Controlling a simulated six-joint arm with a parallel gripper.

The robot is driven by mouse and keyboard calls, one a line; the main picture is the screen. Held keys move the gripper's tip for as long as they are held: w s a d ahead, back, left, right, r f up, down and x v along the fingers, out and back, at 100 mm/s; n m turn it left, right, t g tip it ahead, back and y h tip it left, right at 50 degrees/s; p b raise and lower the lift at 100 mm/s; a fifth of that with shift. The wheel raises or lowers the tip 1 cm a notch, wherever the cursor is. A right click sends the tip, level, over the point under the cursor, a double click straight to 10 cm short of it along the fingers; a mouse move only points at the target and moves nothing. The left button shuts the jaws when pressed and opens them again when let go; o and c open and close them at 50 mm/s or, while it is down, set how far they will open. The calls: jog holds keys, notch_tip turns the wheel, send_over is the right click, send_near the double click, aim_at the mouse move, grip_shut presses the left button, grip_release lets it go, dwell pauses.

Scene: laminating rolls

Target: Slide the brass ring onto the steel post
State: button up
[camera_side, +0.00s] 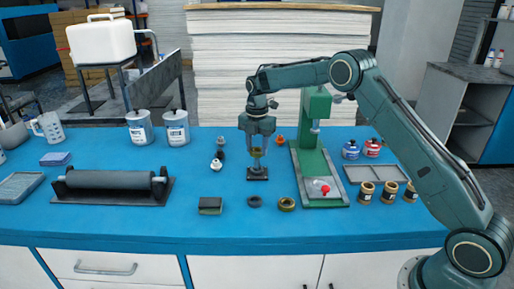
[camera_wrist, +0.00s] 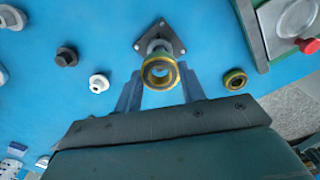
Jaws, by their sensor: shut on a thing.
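My gripper (camera_side: 257,148) is shut on a brass ring (camera_wrist: 160,72), which sits between the two fingertips, its hole facing the wrist camera. The steel post (camera_wrist: 158,45) rises from a dark square base plate (camera_side: 257,174) on the blue bench, below the gripper in the side view. In the wrist view the ring overlaps the post and hides part of it. In the side view the ring is small between the fingers, above the base. I cannot tell whether the ring is around the post or just over its tip.
A second brass-coloured ring (camera_side: 286,204) and a dark ring (camera_side: 255,201) lie in front. A green press (camera_side: 318,170) stands close on the right. Small dark and white parts (camera_side: 217,161) are on the left, with a roller (camera_side: 110,180) farther left.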

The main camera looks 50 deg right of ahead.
aim_at(257, 155)
jog(key=shift+f, duration=1.9)
dwell(0.9)
jog(key=o, duration=1.1)
jog(key=shift+o, duration=0.6)
jog(key=o, duration=0.4)
jog(key=shift+r, duration=4.5)
